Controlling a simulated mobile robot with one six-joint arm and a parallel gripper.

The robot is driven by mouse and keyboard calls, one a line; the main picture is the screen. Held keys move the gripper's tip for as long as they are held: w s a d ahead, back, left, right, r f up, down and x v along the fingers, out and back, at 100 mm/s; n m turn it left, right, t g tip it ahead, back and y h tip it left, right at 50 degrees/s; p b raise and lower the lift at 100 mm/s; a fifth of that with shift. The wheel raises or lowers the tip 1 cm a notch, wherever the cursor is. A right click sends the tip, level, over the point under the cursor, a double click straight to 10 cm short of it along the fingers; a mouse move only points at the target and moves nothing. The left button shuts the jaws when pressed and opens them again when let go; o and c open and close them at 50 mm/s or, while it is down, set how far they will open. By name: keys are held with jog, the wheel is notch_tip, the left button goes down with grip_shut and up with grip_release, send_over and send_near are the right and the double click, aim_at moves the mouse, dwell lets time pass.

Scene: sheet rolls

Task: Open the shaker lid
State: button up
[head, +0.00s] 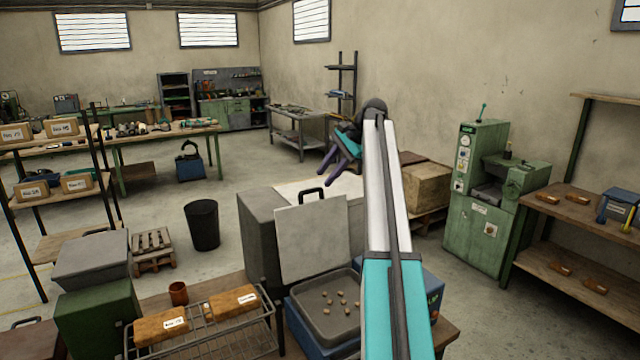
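A flat light-grey lid (312,242) with a black handle (311,194) on its top edge stands nearly upright behind a dark grey tray (318,325). The tray holds several small tan pieces and sits on a blue base (308,345), which looks like the shaker. My arm covers the tray's right side and part of the base. My gripper (327,174) is raised above and behind the lid, apart from the handle. Its two dark fingers look spread with nothing between them.
A grey cabinet (262,235) stands left of the lid. A wire rack with orange-brown labelled blocks (232,301) and a brown cup (178,293) lie left of the tray. A green machine (478,215) stands right. Open floor lies beyond the bench.

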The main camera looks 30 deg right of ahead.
jog(key=p+v, duration=0.1)
jog(key=v, duration=0.3)
jog(key=shift+s+r, duration=0.2)
dwell(0.6)
